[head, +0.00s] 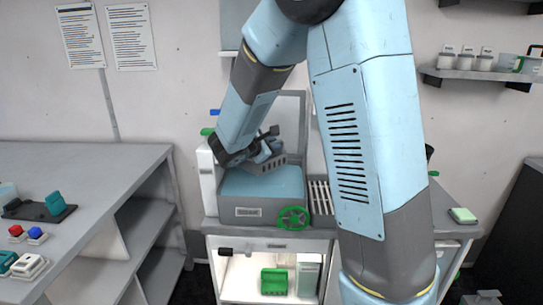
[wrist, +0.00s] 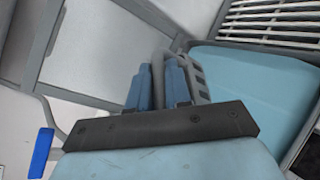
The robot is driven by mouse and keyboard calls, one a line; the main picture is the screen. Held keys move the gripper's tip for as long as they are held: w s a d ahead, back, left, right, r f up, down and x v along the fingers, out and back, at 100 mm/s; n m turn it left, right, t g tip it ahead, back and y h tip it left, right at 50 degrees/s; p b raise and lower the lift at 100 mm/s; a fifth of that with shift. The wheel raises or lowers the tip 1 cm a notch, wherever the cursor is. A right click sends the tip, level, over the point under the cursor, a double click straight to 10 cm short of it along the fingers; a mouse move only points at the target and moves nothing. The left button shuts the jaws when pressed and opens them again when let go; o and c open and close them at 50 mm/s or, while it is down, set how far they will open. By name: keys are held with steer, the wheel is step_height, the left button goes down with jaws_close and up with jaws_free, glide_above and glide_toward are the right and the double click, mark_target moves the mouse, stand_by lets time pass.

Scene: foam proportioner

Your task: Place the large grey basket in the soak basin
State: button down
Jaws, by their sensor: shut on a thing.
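The large grey basket (head: 270,164) hangs under my gripper (head: 266,150) at the rear of the soak basin (head: 247,211). The basin is a grey box with pale blue water. My gripper is shut on the basket's bar-like grey handle. In the wrist view my gripper (wrist: 159,86) has blue fingers on either side of that handle, and part of the slotted basket wall (wrist: 198,80) shows behind them. The basin's blue water (wrist: 250,88) lies at the right there. Most of the basket is hidden, and I cannot tell whether it touches the water or the basin floor.
A slatted rack (head: 320,198) sits right of the basin, and a green handwheel (head: 293,218) is at its front. A raised grey panel stands behind the basin. A green container (head: 274,281) stands in the open cabinet below. A grey bench (head: 90,165) is at left.

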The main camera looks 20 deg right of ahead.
mark_target(278, 161)
steer(key=shift+f, duration=1.75)
steer(key=shift+a+f, duration=0.1)
steer(key=shift+f, duration=0.5)
steer(key=c, duration=1.1)
jaws_free()
steer(key=shift+o, duration=0.2)
steer(key=shift+r, duration=0.1)
